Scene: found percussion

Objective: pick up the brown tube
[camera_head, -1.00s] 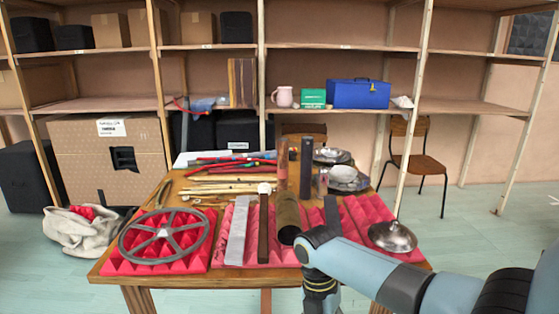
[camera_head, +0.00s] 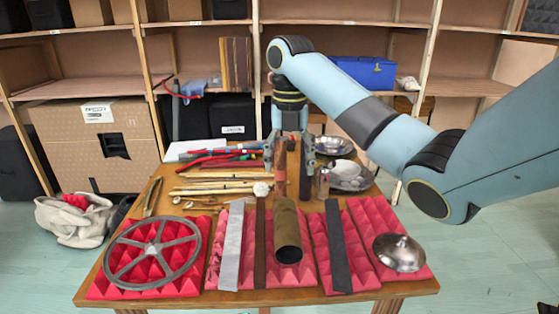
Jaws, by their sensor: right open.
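An upright reddish-brown tube (camera_head: 281,178) stands at the back middle of the table. My right gripper (camera_head: 288,158) is open and points down, its fingers on either side of this tube's upper part in the picture. I cannot tell whether the fingers touch it. A dark upright tube (camera_head: 306,182) stands just right of it, near the right finger. A wider olive-brown tube (camera_head: 288,238) lies on red foam at the front middle, its open end towards me. My left gripper is out of view.
The wooden table (camera_head: 150,225) also holds a spoked wheel (camera_head: 152,251), flat bars (camera_head: 338,245), a metal bell (camera_head: 398,252), metal bowls (camera_head: 350,175), a small metal shaker (camera_head: 323,184) and several sticks (camera_head: 215,188). Shelves stand behind.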

